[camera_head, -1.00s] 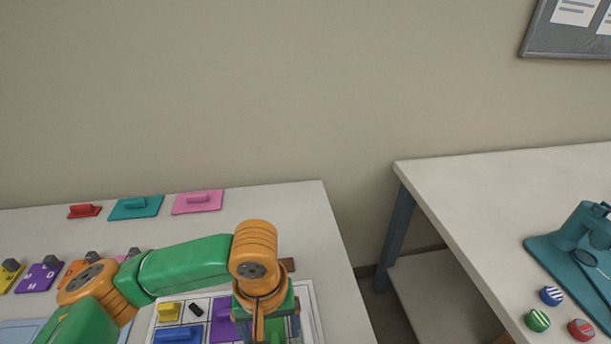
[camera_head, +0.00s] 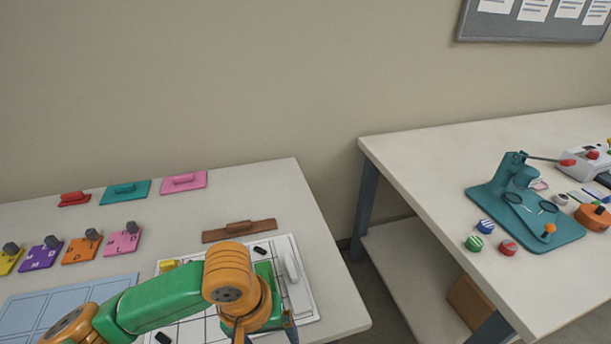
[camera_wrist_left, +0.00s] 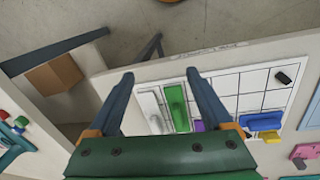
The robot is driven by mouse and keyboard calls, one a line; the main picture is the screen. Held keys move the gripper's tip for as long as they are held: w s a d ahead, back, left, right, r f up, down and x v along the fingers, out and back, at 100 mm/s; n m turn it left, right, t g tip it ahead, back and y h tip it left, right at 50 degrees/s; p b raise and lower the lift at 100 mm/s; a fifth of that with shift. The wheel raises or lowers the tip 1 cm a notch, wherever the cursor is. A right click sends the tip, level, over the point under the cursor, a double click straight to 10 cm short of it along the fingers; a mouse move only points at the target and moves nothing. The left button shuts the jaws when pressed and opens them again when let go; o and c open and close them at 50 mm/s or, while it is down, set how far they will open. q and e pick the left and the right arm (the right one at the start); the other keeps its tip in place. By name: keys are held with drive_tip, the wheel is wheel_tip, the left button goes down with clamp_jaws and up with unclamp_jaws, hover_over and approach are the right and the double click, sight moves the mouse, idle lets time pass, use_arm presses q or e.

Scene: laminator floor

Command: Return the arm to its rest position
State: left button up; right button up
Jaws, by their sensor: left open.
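My left arm comes in from the lower left in the head view, green with orange joints. Its gripper (camera_head: 266,332) is low over the near part of a white gridded board (camera_head: 205,328), its tips at the bottom edge of the picture. In the left wrist view the gripper's two fingers (camera_wrist_left: 160,74) stand wide apart with nothing held between them. My arm hides part of the board in the head view. My right gripper is not in view.
A brown bar (camera_head: 239,231) lies behind the board. The right table holds a teal press (camera_head: 520,205) and striped discs. A floor gap separates the tables.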

use_arm(q)
drive_tip(key=s+d+f+m+t+h, duration=0.1)
drive_tip(key=d+f+m+t+h, duration=0.2)
drive_tip(key=f+h, duration=0.15)
drive_tip(key=s+a+f+y, duration=0.3)
drive_tip(key=s+a+f, duration=0.1)
drive_tip(key=a, duration=0.3)
drive_tip(key=s+a+f+y, duration=0.3)
drive_tip(key=a, duration=0.4)
wheel_tip(320, 180, down, 15)
drive_tip(key=s+g, duration=0.1)
drive_tip(key=s+a+f+g, duration=0.1)
drive_tip(key=s+a+f, duration=0.1)
drive_tip(key=s+f, duration=1)
drive_tip(key=shift+s+m, duration=0.3)
drive_tip(key=shift+s, duration=0.25)
